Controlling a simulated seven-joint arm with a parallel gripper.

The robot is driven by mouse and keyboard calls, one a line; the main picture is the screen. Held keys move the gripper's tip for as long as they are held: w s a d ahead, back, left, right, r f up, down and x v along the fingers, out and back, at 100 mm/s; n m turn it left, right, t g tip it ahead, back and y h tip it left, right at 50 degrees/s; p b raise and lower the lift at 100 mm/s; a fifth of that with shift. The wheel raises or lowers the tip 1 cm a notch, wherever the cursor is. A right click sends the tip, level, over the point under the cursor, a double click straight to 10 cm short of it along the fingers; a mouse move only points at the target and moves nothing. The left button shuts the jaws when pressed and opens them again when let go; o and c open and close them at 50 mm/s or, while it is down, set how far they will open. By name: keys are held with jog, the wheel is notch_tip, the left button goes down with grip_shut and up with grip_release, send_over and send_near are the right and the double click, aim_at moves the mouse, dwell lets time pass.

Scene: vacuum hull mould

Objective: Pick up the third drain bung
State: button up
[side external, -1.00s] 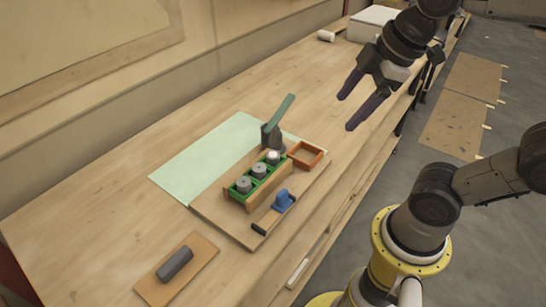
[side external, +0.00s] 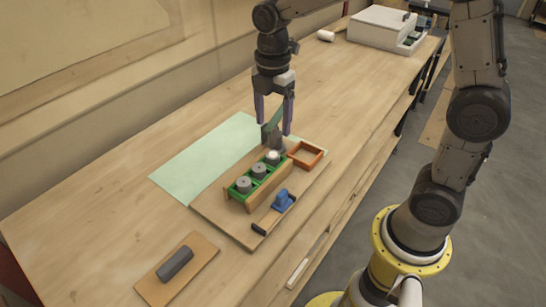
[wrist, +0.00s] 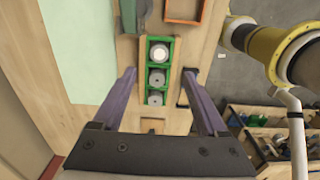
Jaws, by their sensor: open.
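A green rack (side external: 252,196) in a wooden holder on the board (side external: 215,222) holds three drain bungs in a row. Two are grey, the near one (side external: 243,184) and the middle one (side external: 260,169); the far one (side external: 273,156) has a whitish top. In the wrist view the whitish one (wrist: 159,53) is at the top and the grey ones (wrist: 157,78) (wrist: 156,97) are below. I cannot tell which counts as third. My gripper (side external: 273,128) points down, open and empty, above the work. In the wrist view its fingers (wrist: 158,74) straddle the rack from above.
An orange open frame (side external: 305,154), a blue part (side external: 283,200) and a pale green sheet (side external: 195,165) lie close by. A grey block (side external: 176,263) sits near left.

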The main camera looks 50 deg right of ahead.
aim_at(274, 153)
jog(key=f, duration=0.9)
jog(key=shift+d+f, duration=0.2)
jog(key=shift+d, duration=0.1)
grip_shut()
